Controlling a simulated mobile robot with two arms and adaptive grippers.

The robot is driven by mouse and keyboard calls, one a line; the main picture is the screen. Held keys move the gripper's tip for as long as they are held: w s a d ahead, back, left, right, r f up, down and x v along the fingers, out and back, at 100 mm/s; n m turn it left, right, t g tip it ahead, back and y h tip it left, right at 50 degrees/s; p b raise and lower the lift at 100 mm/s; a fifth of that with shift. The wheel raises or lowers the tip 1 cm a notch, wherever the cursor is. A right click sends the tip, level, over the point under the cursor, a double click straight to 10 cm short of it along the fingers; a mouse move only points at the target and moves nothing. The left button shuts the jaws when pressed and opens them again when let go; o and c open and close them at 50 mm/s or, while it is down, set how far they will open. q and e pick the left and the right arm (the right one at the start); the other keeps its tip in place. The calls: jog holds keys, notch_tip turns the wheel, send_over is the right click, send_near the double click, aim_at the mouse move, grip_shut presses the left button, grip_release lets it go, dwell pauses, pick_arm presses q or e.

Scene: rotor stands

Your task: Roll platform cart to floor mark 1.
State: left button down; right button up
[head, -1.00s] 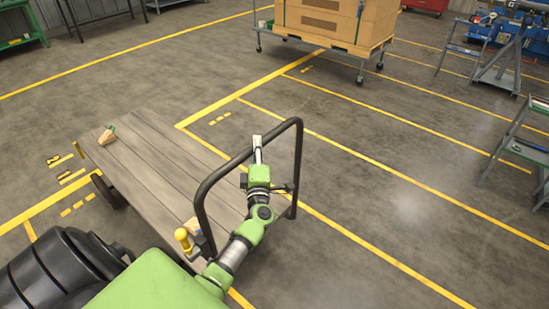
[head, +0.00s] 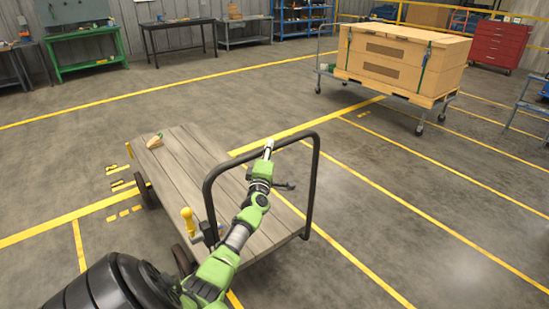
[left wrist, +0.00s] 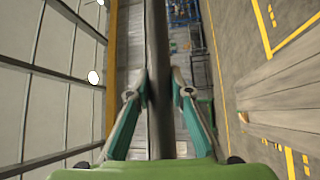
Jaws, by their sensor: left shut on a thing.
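The platform cart (head: 190,165) has a grey wooden plank deck, dark wheels and a black tubular handle (head: 312,190) at its near right end. My left gripper (head: 268,148) is at the top bar of this handle. In the left wrist view its two fingers (left wrist: 158,92) are shut on the dark bar, one on each side. The deck edge (left wrist: 285,95) shows at the right there. Yellow floor marks with small dark signs (head: 120,176) lie just left of the cart; I cannot read which is mark 1. My right gripper is not in view.
A small wooden block (head: 155,141) lies on the deck's far end. A yellow-knobbed lever (head: 188,222) is at the handle's left foot. A trolley with a large crate (head: 395,70) stands back right. Benches (head: 180,37) line the wall. Floor right of the cart is clear.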

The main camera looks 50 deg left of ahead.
pick_arm(q)
jog(key=shift+f, duration=0.15)
jog(key=c, duration=1.8)
grip_release()
jog(key=shift+d, duration=0.1)
jog(key=v, duration=1.2)
